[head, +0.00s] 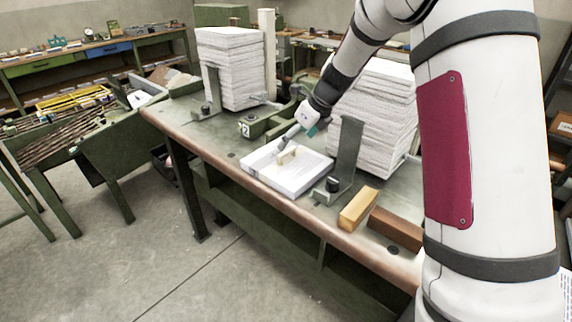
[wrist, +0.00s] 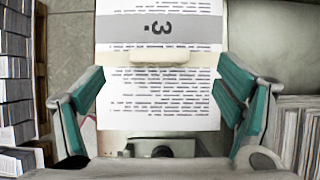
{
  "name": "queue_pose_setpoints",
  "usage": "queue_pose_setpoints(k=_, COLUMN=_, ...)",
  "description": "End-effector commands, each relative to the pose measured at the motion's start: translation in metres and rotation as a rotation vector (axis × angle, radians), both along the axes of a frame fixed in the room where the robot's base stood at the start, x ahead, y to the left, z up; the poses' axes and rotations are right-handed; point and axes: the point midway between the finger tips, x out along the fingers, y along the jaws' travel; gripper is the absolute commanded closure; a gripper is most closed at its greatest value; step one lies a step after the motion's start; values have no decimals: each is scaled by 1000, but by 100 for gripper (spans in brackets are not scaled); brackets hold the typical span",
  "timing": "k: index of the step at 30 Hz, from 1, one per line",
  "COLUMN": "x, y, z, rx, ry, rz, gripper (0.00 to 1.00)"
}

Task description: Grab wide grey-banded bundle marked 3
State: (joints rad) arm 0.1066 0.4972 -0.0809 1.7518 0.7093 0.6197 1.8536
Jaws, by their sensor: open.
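The wide bundle (wrist: 160,95) is a white printed stack crossed by a grey band (wrist: 118,30) with an upside-down 3 on it. A beige bar (wrist: 159,57) lies across its middle, by the band's edge. In the head view, what looks like the same bundle (head: 300,179) lies flat on the bench's front part, with small beige pieces on top. My gripper (wrist: 160,78) is open, with one teal-padded finger on each side of the bundle and a gap to both edges. In the head view, it (head: 294,141) is just above the bundle. Contact cannot be told.
A tall paper stack (head: 372,110) and a grey-green upright plate (head: 347,150) stand right of the bundle. Another stack (head: 230,70) stands at the back left. A tan block (head: 357,208) and a brown block (head: 396,228) lie near the bench (head: 235,172) edge.

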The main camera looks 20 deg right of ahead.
Motion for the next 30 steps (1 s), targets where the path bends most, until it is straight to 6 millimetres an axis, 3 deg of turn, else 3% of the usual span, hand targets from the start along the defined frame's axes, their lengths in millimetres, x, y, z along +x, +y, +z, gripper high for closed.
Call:
queue_pose_setpoints(k=7, x=5, y=5, z=-16, rx=-1, ry=2, rz=1, gripper=14)
queue_pose_setpoints(k=16, x=19, y=15, z=-51, rx=0, ry=2, rz=2, gripper=14)
queue_pose_setpoints(k=25, x=21, y=16, z=-55, rx=-1, ry=-1, rz=2, gripper=14)
queue_pose_setpoints(k=30, x=21, y=16, z=-55, rx=-1, ry=-1, rz=2, gripper=50)
